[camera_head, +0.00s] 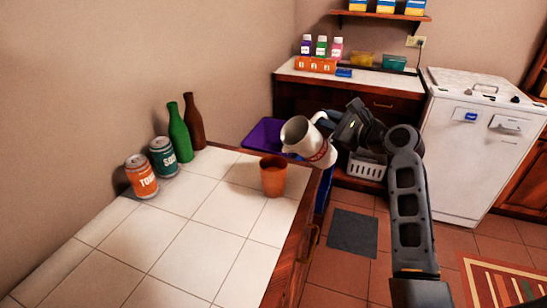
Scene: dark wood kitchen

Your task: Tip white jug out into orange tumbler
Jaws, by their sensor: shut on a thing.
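The white jug (308,143) is in the air near the far right corner of the tiled counter, tilted to the left with its mouth facing left and toward me. Its mouth is above and a little to the right of the orange tumbler (272,178), apart from it. The tumbler stands upright on the counter near its right edge. My gripper (335,122) is shut on the jug from the right, on its handle side; the fingertips are partly hidden. No stream shows, and I cannot see what is in the jug or the tumbler.
Two cans (141,175) and two bottles (178,132) stand at the counter's left by the wall. The front of the counter (170,250) is clear. A purple bin (262,131) and a white basket (367,168) are beyond it. A white appliance (470,150) stands at the right.

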